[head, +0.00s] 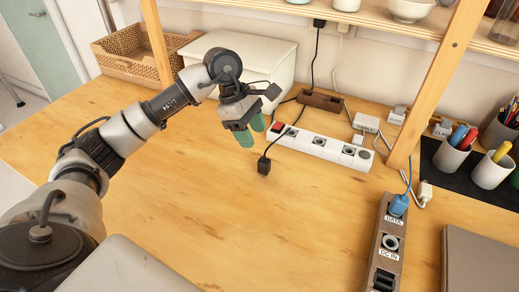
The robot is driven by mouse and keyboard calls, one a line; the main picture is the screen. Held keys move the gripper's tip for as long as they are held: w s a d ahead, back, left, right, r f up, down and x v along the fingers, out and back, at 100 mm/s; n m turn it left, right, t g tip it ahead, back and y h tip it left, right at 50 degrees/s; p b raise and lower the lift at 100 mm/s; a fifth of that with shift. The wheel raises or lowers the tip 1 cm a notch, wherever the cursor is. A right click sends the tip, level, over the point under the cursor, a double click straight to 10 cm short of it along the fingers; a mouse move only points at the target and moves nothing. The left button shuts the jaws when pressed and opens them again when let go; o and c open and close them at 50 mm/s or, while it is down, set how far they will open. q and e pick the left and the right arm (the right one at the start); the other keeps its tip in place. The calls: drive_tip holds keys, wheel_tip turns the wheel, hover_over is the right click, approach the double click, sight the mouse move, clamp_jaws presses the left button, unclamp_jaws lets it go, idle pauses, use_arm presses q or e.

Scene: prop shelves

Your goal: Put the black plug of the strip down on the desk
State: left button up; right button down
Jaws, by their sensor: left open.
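The black plug (264,166) is on the desk (200,210), in front of the white power strip (325,148), with its black cord running up behind it. The strip has a red switch at its left end and several sockets. My left gripper (250,133) is open, with its green fingertips pointing down just left of the strip and up and left of the plug. No contact between the fingers and the plug shows. My right gripper is not in view.
A grey socket box (388,250) with a blue plug stands front right, beside a laptop-like slab (480,262). Pen cups (451,155) stand on a black mat. A white box (240,55) and a wicker basket (135,52) are at the back. The desk's middle front is clear.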

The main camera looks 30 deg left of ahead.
use_arm(q)
drive_tip(key=shift+v, duration=1.65)
